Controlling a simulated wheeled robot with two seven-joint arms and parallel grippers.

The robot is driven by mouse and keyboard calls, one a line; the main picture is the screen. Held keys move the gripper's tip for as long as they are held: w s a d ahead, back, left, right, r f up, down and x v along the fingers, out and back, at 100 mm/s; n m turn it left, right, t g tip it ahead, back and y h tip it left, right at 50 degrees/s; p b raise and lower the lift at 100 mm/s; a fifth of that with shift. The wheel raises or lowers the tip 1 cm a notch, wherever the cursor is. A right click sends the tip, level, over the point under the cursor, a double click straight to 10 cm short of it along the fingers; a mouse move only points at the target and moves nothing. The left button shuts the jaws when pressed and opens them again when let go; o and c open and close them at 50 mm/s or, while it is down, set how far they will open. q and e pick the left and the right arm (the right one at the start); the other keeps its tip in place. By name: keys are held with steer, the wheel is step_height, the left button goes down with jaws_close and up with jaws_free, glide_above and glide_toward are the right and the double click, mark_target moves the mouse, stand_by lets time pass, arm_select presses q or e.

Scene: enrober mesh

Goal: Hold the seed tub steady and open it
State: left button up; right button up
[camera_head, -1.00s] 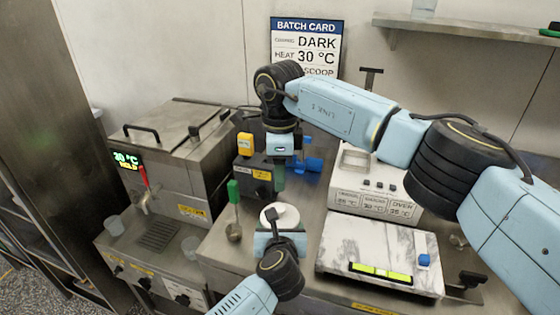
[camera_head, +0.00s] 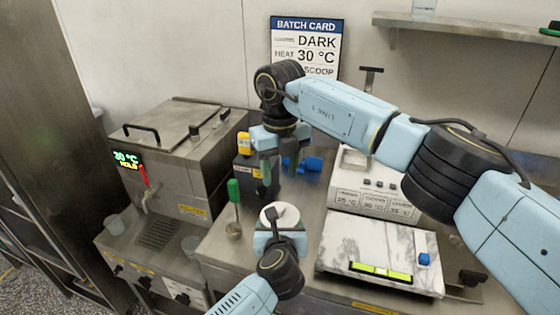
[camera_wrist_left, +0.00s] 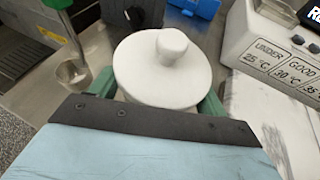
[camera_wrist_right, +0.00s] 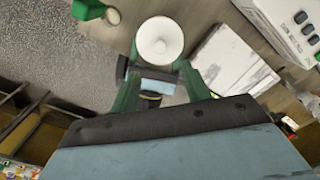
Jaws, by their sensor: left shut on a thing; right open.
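The seed tub is a white round tub with a white knobbed lid (camera_head: 284,216), upright on the steel counter, partly hidden by my left gripper in the head view. Its lid and knob fill the middle of the left wrist view (camera_wrist_left: 165,65). My left gripper (camera_head: 279,226) is shut on the tub, its green fingers on either side below the lid. My right gripper (camera_head: 266,188) is open and empty, above and behind the tub. In the right wrist view the lid (camera_wrist_right: 160,42) shows beyond and between the open green fingers (camera_wrist_right: 158,85), apart from them.
A ladle with a green handle (camera_head: 233,192) stands left of the tub. Blue objects (camera_head: 310,166) and a yellow-topped dark box (camera_head: 243,145) are behind. A steel machine (camera_head: 165,160) stands left.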

mark_target(280, 207)
step_height(280, 207, down, 10)
steer(key=shift+r, duration=0.1)
stand_by(0.4)
jaws_close()
steer(key=shift+r, duration=0.1)
steer(key=shift+r, duration=0.15)
stand_by(0.6)
steer(key=shift+r, duration=1)
